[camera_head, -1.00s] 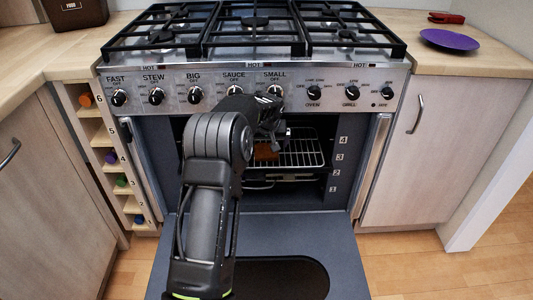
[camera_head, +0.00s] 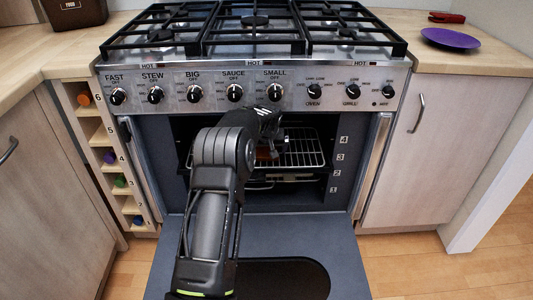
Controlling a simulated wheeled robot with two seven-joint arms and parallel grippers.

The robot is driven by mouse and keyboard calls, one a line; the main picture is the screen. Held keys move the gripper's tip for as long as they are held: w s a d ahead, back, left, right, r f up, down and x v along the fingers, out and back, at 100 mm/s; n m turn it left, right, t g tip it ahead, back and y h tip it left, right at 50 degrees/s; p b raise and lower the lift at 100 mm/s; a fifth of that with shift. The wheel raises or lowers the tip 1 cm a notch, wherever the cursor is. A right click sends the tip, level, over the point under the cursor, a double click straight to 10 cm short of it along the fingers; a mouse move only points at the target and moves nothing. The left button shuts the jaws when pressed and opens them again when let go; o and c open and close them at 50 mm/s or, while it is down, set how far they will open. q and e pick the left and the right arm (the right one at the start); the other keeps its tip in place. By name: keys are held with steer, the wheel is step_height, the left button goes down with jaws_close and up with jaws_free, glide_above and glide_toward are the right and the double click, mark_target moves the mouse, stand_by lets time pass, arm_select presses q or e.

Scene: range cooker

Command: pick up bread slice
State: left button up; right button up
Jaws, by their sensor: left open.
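The bread slice (camera_head: 263,154) is a small brown piece on the wire rack (camera_head: 304,159) inside the open oven. Only a little of it shows, as my left arm covers the rest. My left gripper (camera_head: 277,147) is open at the oven mouth, right over or beside the bread slice. Its fingertips are small and dark here, and I cannot tell whether they touch the bread. My right gripper is not in view.
The oven door (camera_head: 330,240) is folded down in front. The control panel with knobs (camera_head: 234,93) is just above the opening. A purple plate (camera_head: 450,39) and a red-handled item (camera_head: 446,18) lie on the right counter. A spice rack (camera_head: 121,181) stands at left.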

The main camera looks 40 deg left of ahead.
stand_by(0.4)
arm_select(q)
steer(key=c, duration=1.1)
steer(key=shift+r, duration=0.2)
steer(key=shift+r+p, duration=0.3)
steer(key=shift+r, duration=0.3)
steer(key=s+d, duration=1.1)
steer(key=s, duration=0.2)
steer(key=shift+s+d, duration=0.3)
steer(key=shift+s, duration=0.1)
